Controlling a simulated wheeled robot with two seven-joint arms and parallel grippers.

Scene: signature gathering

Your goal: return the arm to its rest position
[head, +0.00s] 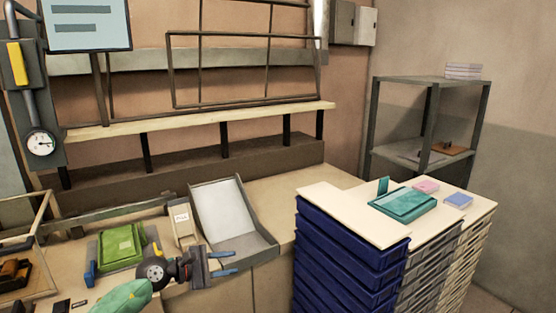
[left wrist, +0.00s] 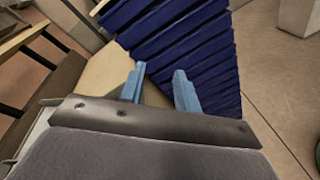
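My left gripper (head: 224,264) reaches in from the lower left of the head view, in front of the grey-white tilted tray on the bench. Its two blue fingers point right and stand apart with nothing visible between them. In the left wrist view the blue fingers (left wrist: 160,88) are also apart and empty, with the dark blue stacked crates (left wrist: 185,45) beyond them. My left arm (head: 128,296) is green near the bottom edge. My right gripper does not show in either view.
A grey tray with a white panel (head: 223,212) and a green object (head: 121,246) stand on the bench close to my left arm. Blue crates (head: 345,262) topped by a pale board rise at the right, with a teal case (head: 403,204) on top. A grey shelf (head: 432,82) stands behind.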

